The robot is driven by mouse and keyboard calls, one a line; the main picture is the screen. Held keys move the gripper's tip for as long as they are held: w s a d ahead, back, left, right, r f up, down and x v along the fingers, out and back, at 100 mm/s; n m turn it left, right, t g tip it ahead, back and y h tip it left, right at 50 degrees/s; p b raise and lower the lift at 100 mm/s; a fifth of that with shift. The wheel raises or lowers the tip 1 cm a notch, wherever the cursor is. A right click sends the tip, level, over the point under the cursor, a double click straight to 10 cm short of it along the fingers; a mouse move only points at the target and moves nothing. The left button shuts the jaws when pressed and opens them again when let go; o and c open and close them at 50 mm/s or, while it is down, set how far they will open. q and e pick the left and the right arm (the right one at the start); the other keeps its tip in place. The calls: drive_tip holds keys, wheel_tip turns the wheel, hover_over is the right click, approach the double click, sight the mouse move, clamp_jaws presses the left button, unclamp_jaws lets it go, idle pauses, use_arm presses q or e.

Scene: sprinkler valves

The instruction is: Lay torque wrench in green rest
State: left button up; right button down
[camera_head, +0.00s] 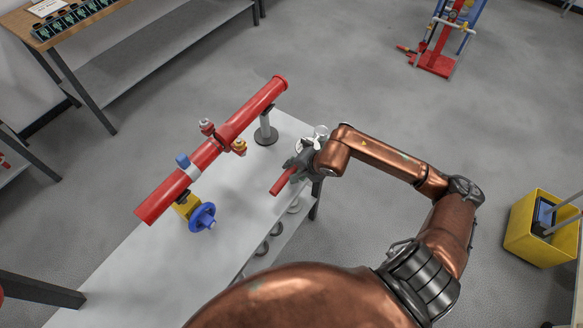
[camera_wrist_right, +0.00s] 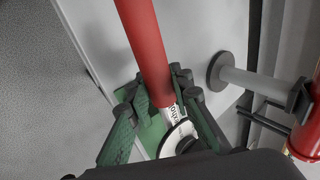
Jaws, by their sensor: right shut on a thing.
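The torque wrench has a red handle (camera_head: 283,181) that points down and left over the table's right edge. My right gripper (camera_head: 302,163) is shut on the wrench. In the right wrist view the red handle (camera_wrist_right: 146,45) runs up from between the dark fingers, with a pale printed shaft (camera_wrist_right: 172,114) below it. My left gripper is not in view.
A long red pipe (camera_head: 245,115) with valve fittings stands on the white table (camera_head: 135,258), left of my right gripper. A grey stand (camera_head: 266,130) supports the far end. A yellow bin (camera_head: 535,238) is on the floor at right.

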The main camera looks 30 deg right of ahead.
drive_tip(key=shift+f, duration=0.25)
drive_tip(key=c, duration=1.8)
unclamp_jaws()
drive_tip(key=shift+o, duration=0.7)
drive_tip(key=shift+s+f, duration=0.1)
drive_tip(key=v, duration=1.2)
